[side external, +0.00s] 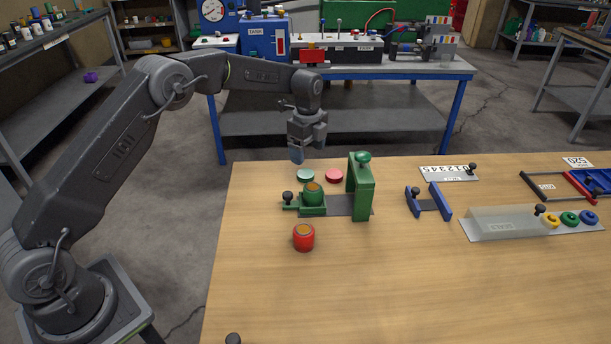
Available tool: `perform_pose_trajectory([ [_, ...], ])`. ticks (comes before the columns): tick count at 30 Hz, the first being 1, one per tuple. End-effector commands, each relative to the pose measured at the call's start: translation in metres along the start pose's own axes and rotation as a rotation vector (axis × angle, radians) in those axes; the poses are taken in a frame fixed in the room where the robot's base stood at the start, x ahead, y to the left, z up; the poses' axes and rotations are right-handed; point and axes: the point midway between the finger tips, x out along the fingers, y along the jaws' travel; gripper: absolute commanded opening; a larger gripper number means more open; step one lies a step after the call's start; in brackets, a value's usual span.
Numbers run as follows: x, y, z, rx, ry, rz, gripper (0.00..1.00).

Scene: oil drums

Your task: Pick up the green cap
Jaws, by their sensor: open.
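The green cap (305,175) is a small pale green disc lying flat on the wooden table near its back edge. My gripper (307,150) is open and empty, fingers pointing down. In the picture it is just above the green cap and apart from it. A red cap (334,176) lies just right of the green one. A green drum (313,198) with a brownish top stands in front of the caps on the green fixture. A red drum (304,238) stands upright nearer the front.
A green press (361,190) with a round knob stands right of the caps. A blue-sided bracket (428,203), a number plate (449,173) and a grey ramp (505,221) with coloured rings lie further right. The front of the wooden table (400,300) is mostly clear.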

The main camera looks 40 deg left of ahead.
Motion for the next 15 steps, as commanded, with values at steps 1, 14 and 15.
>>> perform_pose_trajectory([
  [1, 0.008, 0.0, 0.0, 0.0, 0.0, 0.002, 0.79],
  [14, 0.052, 0.001, 0.0, -0.001, 0.0, 0.003, 0.79],
  [15, 0.058, 0.001, 0.0, -0.001, 0.0, 0.002, 0.79],
])
